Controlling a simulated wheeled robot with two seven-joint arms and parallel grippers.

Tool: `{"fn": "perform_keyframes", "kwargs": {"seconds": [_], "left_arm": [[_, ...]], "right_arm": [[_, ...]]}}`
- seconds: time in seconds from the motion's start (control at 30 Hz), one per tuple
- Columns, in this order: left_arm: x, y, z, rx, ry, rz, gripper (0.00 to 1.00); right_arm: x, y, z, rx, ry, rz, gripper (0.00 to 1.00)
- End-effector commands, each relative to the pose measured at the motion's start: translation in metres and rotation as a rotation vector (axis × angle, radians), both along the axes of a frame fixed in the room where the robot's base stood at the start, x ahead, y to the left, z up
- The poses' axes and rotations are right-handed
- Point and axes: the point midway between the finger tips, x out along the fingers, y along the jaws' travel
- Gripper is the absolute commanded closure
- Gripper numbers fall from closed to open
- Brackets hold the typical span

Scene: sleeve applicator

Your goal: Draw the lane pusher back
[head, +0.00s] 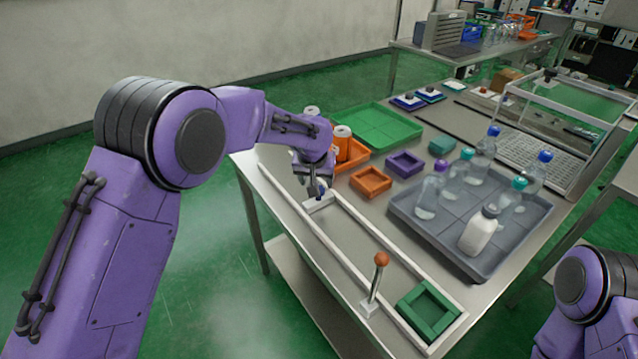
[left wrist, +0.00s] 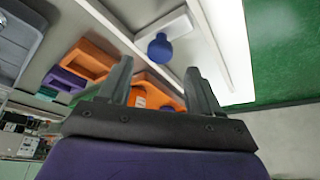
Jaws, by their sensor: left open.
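The lane pusher appears as a white block (head: 320,202) with a blue knob (head: 320,190), in the far part of a white-railed lane (head: 345,235) along the table's left side. My left gripper (head: 318,186) points down at the knob, open. In the left wrist view, the blue knob (left wrist: 160,48) on its white block (left wrist: 168,24) lies just beyond the gap between the fingertips (left wrist: 157,68); I cannot tell if they touch it. A lever with an orange ball (head: 381,259) stands at the lane's near end. My right gripper is out of view.
A green square frame (head: 428,311) sits at the lane's near end. Orange (head: 371,181) and purple (head: 405,164) square trays lie right of the lane. A grey tray (head: 410,210) holds several bottles. An orange can (head: 343,142) stands behind the gripper.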

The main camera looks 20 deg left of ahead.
Motion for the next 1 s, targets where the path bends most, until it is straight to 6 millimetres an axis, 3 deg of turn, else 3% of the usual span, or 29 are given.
{"fn": "perform_keyframes", "kwargs": {"seconds": [0.2,0.57,0.7,0.77,1.0], "left_arm": [[0.015,0.001,-0.035,-0.001,0.001,-0.001,0.36],[0.019,0.001,-0.044,0.000,-0.001,-0.001,0.36],[0.019,0.001,-0.044,-0.001,0.000,-0.001,0.82],[0.019,0.001,-0.044,0.000,-0.001,-0.001,1.00],[0.020,0.007,-0.043,-0.001,-0.001,0.003,1.00]], "right_arm": [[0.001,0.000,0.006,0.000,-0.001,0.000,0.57],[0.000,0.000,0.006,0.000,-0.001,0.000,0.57],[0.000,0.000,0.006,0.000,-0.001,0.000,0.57],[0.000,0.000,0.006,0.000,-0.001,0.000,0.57],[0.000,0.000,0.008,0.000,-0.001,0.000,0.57]]}}
